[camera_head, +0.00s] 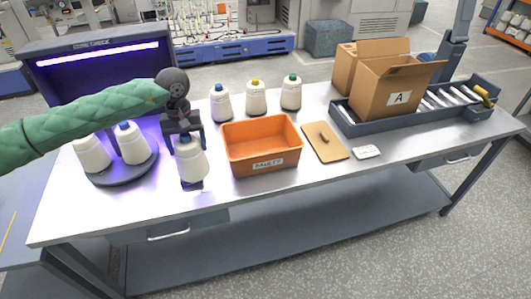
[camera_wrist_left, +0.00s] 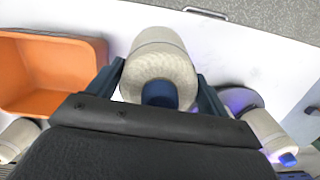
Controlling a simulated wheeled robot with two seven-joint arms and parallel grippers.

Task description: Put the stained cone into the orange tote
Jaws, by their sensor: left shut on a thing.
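My left gripper (camera_head: 187,138) is shut on a cream cone with a blue tip (camera_head: 192,163), left of the orange tote. In the left wrist view the same cone (camera_wrist_left: 160,57) sits between the two fingers of my left gripper (camera_wrist_left: 162,85). I can make out no stain on it. The orange tote (camera_head: 265,164) stands just right of the held cone, open at the top, and looks empty. It also shows at the left of the left wrist view (camera_wrist_left: 100,50). My right gripper is not in view.
Two blue-tipped cones (camera_head: 131,146) stand on a dark round plate (camera_head: 122,178) by the lit booth (camera_head: 98,62). Cones with blue, yellow (camera_head: 256,99) and green tips stand behind the tote. A brown clipboard (camera_head: 325,142) and cardboard box (camera_head: 384,95) are to the right. The front table strip is clear.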

